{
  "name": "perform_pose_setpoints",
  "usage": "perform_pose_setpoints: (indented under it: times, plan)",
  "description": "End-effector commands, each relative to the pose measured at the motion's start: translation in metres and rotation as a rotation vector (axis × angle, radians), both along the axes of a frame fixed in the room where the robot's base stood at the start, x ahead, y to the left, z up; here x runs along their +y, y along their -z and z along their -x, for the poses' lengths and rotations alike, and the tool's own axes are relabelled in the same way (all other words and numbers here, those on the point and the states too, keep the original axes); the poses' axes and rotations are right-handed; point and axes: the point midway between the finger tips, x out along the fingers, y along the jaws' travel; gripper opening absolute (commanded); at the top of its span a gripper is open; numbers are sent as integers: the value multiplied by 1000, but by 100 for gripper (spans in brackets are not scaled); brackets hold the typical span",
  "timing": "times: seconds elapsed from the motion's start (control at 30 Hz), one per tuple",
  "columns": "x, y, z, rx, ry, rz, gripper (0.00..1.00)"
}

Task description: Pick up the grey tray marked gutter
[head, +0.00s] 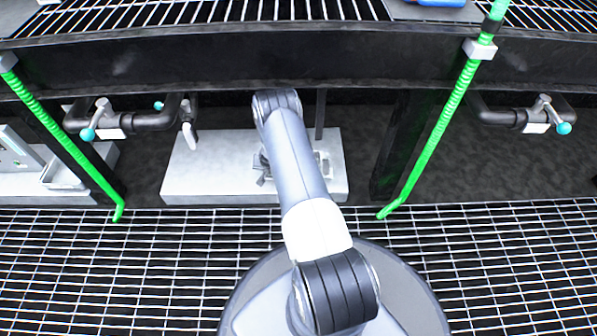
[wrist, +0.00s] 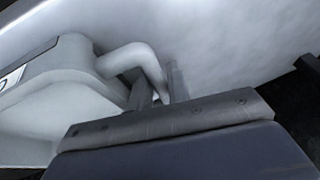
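In the wrist view a pale grey tray-like body (wrist: 62,92) lies at the left, with a dark-edged plate at its far left. No marking on it can be read. A bent round handle (wrist: 128,57) comes off it. My gripper (wrist: 160,92) has its two fingers close together, one on each side of the handle's end, and appears shut on it. In the head view my arm reaches under the bench to a white slab (head: 200,170). My arm mostly hides the gripper and the tray there.
A dark bench beam (head: 180,60) runs overhead. Green hoses hang at the left (head: 60,140) and right (head: 440,120). Pipes with teal-ended valves stick out at the left (head: 105,118) and right (head: 540,115). Another pale tray (head: 62,175) is at far left. Grated floor (head: 120,265) is clear in front.

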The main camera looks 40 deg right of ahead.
Motion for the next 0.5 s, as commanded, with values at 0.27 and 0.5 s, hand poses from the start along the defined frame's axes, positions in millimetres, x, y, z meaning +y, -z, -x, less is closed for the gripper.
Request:
perform_pose_setpoints:
  times: [0.27,0.5]
  plan:
    - [0,0,0,0,0,0,12]
    - [0,0,0,0,0,0,0]
